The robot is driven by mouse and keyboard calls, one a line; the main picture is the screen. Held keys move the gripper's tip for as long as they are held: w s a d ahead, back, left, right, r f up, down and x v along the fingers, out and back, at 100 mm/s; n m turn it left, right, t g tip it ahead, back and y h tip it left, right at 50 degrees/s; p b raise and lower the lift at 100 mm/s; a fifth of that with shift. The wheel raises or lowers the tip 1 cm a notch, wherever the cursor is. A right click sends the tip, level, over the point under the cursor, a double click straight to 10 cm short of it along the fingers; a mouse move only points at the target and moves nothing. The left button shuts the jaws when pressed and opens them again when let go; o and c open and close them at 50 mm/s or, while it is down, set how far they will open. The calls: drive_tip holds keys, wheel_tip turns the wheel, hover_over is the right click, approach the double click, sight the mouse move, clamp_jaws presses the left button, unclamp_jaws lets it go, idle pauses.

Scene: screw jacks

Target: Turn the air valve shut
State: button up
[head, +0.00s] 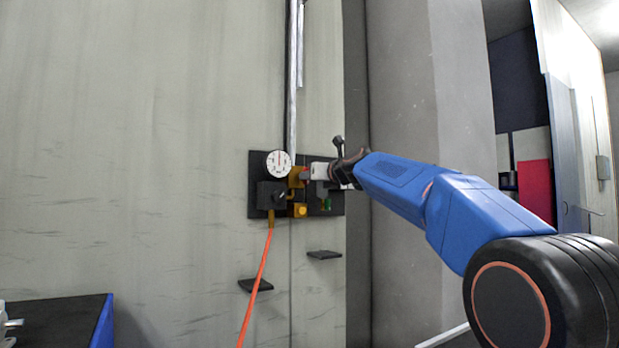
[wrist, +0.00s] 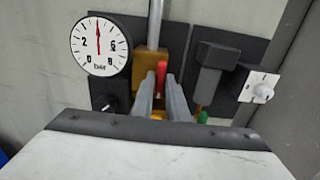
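The air valve shows as a red handle (wrist: 161,78) on a brass block (wrist: 148,72), below a silver vertical pipe. In the head view the brass block (head: 297,178) sits on the dark wall panel. My gripper (wrist: 160,98) points at it, with one grey finger on each side of the red handle. The fingers stand apart; a gap shows left of the handle, and I cannot tell whether the right finger touches it. In the head view my gripper (head: 312,174) reaches the block from the right. The handle's lower part is hidden between the fingers.
A round bar gauge (wrist: 101,46) left of the valve has its red needle pointing nearly straight up. An orange hose (head: 258,280) hangs below. Small black ledges (head: 324,254) jut from the wall.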

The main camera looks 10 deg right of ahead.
drive_tip(key=shift+o, duration=1.1)
drive_tip(key=shift+s, duration=0.15)
drive_tip(key=v, duration=1.7)
